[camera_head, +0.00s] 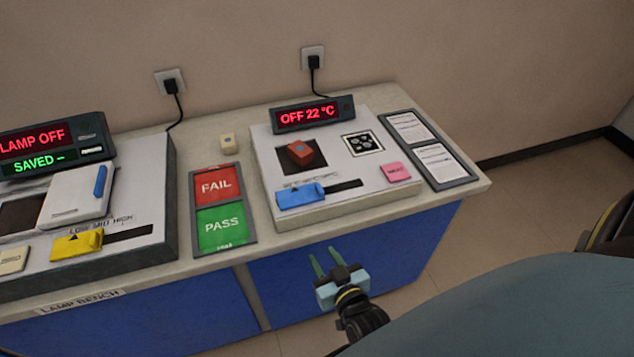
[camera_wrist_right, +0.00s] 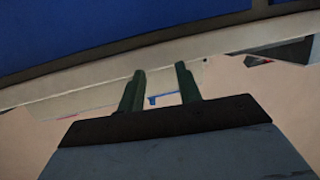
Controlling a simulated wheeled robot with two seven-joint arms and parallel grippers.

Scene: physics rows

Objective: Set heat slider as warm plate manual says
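The warm plate unit (camera_head: 345,200) is a pale box on the right part of the bench. Its display (camera_head: 306,114) reads "OFF 22 °C". The blue slider knob (camera_head: 300,196) sits at the left end of its dark slot (camera_head: 344,186). A red block (camera_head: 301,153) rests on the dark plate. The manual pages (camera_head: 434,161) lie in a dark frame to the right; their text is too small to read. My right gripper (camera_head: 321,262) is open and empty in front of the bench, below the unit; its fingers (camera_wrist_right: 160,88) show apart in the right wrist view. My left gripper is not in view.
A lamp unit (camera_head: 158,175) with a yellow slider (camera_head: 77,245) stands at the left; its display reads "LAMP OFF". FAIL (camera_head: 216,186) and PASS (camera_head: 222,228) pads lie between the units. A beige cube (camera_head: 229,143) and a pink button (camera_head: 396,172) are nearby.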

